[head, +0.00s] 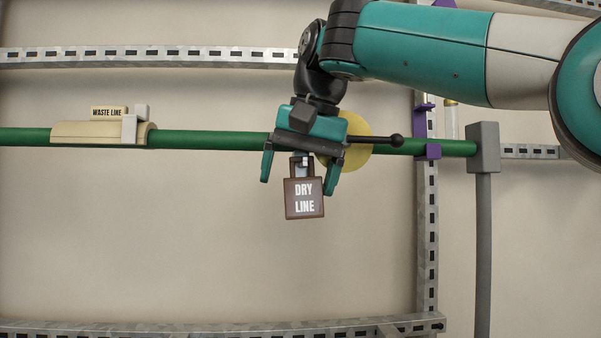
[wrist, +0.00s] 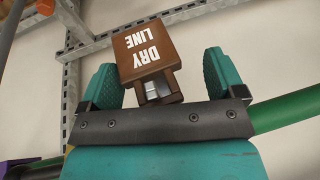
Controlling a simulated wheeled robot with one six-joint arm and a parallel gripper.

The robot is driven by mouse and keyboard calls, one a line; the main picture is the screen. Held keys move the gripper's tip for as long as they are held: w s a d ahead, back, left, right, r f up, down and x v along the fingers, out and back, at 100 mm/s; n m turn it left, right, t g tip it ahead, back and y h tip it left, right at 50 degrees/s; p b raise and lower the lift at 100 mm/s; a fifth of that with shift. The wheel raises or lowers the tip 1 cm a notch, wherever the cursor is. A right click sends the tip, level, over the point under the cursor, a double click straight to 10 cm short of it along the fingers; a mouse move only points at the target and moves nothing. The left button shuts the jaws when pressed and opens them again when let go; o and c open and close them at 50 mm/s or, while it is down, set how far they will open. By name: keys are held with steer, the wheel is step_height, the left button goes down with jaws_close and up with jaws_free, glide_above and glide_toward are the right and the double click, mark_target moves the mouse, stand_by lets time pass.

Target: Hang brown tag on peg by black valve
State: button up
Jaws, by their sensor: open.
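The brown tag (head: 304,204), marked DRY LINE, hangs upright below the green pipe, between my gripper's fingers. In the wrist view the tag (wrist: 148,48) has a frame-like upper part with a pale metal peg (wrist: 152,90) showing in its opening. The tag appears to hang on this peg. My gripper (head: 299,180) is open, with a gap between the tag and each finger; both fingers also show in the wrist view (wrist: 160,76). The black valve handle (head: 390,140) sticks out to the right of my gripper, before a yellow disc (head: 358,130). My gripper hides the valve's body.
The green pipe (head: 205,140) runs across the wall behind my gripper. A beige block (head: 90,133) with a WASTE LINE sign (head: 108,112) sits on it at left. A perforated upright (head: 427,220) and grey post (head: 483,240) stand at right. Space below the tag is clear.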

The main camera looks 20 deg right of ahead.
steer(key=shift+s+r, duration=0.1)
steer(key=shift+s, duration=0.85)
steer(key=shift+s+a+p, duration=0.35)
steer(key=shift+s+p, duration=0.05)
steer(key=shift+p, duration=0.05)
steer(key=s+a+p, duration=0.2)
steer(key=s+p, duration=0.2)
steer(key=s, duration=0.2)
steer(key=shift+s, duration=0.4)
